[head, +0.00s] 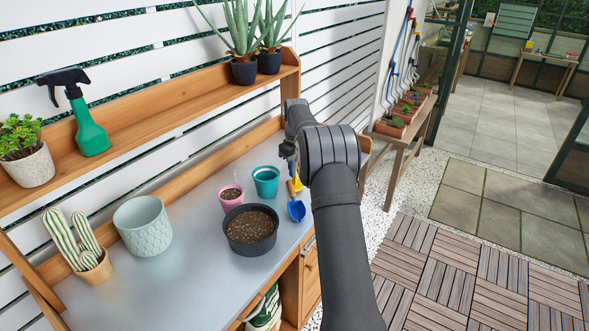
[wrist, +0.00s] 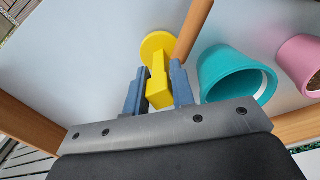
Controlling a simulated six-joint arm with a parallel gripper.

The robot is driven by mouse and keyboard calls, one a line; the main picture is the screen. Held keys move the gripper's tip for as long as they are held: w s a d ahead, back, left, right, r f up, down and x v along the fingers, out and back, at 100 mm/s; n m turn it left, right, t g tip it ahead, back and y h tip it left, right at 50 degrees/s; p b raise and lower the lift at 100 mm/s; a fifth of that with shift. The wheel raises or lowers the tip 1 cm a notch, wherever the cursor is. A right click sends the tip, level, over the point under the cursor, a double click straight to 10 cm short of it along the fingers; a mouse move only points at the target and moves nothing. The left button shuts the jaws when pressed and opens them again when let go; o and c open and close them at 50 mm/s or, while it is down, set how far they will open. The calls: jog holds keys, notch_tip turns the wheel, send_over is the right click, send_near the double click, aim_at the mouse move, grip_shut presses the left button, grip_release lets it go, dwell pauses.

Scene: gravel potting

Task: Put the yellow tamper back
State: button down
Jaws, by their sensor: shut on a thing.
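My gripper (wrist: 159,70) is shut on the yellow tamper (wrist: 158,93), with one blue-grey finger on each side of its narrow block. The tamper's round yellow disc (wrist: 158,43) lies beyond the fingertips, over the grey bench top. I cannot tell whether the disc touches the bench. In the head view my arm hides most of the gripper, and only a small bit of yellow (head: 298,184) shows beside it, behind the blue trowel (head: 296,210). The trowel's wooden handle (wrist: 194,28) is close to the disc on its right in the wrist view.
A teal pot (head: 266,182) stands close to the gripper, with a pink pot (head: 231,198) and a soil-filled black pot (head: 250,231) nearby. A pale green pot (head: 143,226) and a potted cactus (head: 93,261) stand further left. The bench's front left is clear.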

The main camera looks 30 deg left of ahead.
jog(key=shift+a, duration=0.35)
jog(key=shift+f, duration=0.25)
jog(key=shift+f, duration=0.2)
jog(key=c, duration=1.2)
grip_release()
notch_tip(320, 180, up, 12)
jog(key=shift+d+r, duration=0.1)
jog(key=shift+r, duration=0.05)
